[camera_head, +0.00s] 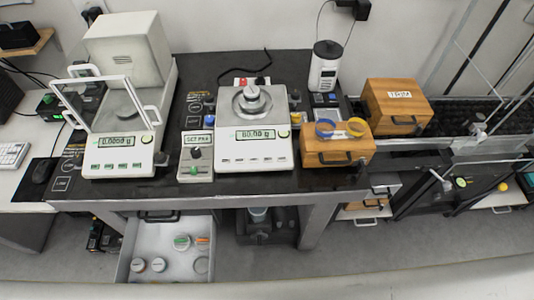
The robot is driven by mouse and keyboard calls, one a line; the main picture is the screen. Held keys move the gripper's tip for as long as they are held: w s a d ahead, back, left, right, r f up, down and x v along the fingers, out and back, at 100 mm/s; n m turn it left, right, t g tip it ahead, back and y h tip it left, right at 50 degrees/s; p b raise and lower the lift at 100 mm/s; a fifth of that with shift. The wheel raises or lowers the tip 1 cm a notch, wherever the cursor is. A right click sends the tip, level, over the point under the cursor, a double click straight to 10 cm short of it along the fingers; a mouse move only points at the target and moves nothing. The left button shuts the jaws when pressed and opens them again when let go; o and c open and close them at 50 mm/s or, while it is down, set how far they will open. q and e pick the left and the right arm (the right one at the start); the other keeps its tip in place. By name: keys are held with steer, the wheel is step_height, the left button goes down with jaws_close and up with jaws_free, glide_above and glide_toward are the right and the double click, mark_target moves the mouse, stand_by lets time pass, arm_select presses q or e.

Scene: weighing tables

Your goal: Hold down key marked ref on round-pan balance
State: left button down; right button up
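The round-pan balance (226,150) stands in the middle of the dark-topped table. Its round metal pan (238,104) carries a metal weight (252,92). Its lit display (255,134) seems to read 60.00 g, though the digits are small. A row of small keys (255,161) runs along its front panel, and a round pale button sits at the right of the display. The key markings are too small to read, so I cannot tell which one is ref. Neither of my grippers is in view.
A second balance (118,165) with a glass draft shield stands at the left. A small control box (196,169) stands between the balances. Wooden boxes (337,164) and a canister (324,70) are at the right. An open drawer (143,222) with round containers juts out below.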

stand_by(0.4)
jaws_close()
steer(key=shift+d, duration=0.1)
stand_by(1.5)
